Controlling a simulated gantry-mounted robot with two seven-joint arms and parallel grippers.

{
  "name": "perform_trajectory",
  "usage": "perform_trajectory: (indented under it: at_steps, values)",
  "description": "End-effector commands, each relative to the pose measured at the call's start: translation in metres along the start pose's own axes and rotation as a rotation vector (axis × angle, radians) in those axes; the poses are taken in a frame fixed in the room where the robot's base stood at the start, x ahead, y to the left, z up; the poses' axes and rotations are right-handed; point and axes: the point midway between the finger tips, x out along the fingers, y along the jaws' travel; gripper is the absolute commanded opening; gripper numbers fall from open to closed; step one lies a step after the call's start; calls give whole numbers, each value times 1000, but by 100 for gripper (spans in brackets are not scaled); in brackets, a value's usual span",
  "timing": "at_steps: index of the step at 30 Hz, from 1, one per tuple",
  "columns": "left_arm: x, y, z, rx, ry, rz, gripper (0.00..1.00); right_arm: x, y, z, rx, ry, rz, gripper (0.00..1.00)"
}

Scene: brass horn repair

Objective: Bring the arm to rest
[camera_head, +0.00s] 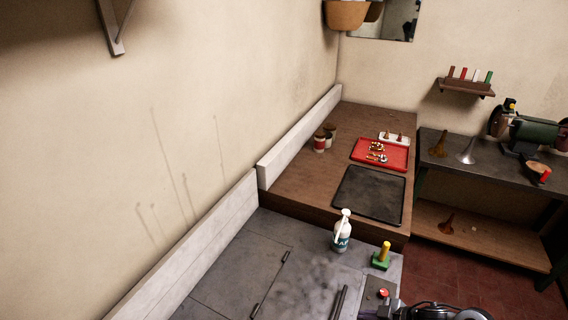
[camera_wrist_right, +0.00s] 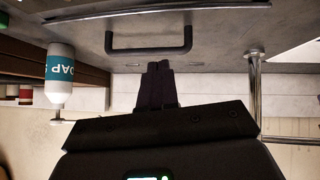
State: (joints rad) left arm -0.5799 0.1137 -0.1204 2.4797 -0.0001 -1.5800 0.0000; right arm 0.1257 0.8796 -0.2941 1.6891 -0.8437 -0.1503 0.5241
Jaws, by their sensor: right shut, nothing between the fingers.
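My right gripper (camera_wrist_right: 157,68) shows in the right wrist view with its dark fingers together and nothing between them. The picture there is upside down. The fingers are close to a black bar handle (camera_wrist_right: 149,51) on a grey surface; I cannot tell whether they touch it. In the head view my right gripper (camera_head: 368,315) is only partly in the picture at the bottom edge, beside the grey worktop. My left gripper is in neither view.
A soap bottle (camera_head: 342,236) stands on the grey worktop, also in the wrist view (camera_wrist_right: 60,75). Near it is a green block with a yellow peg (camera_head: 382,256). A wooden bench behind holds a red tray (camera_head: 362,160) and a dark mat (camera_head: 370,194). A metal post (camera_wrist_right: 254,85) stands nearby.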

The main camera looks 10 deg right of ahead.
Motion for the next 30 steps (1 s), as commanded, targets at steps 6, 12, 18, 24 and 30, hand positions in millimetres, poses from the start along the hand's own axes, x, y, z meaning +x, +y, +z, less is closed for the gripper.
perform_trajectory:
  at_steps: [6, 12, 18, 24, 30]
  values:
    - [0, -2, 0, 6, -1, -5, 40, 34, -84, -35, 54, -48, 220, 0]
    - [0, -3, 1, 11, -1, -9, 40, -6, -137, -30, 301, -235, 365, 0]
    - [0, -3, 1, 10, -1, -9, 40, -60, -190, -7, 570, -435, 360, 0]
    - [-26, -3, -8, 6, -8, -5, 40, -113, -219, -16, 722, -549, 312, 0]
    - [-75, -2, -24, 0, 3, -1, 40, -145, -211, -50, 718, -549, 313, 0]
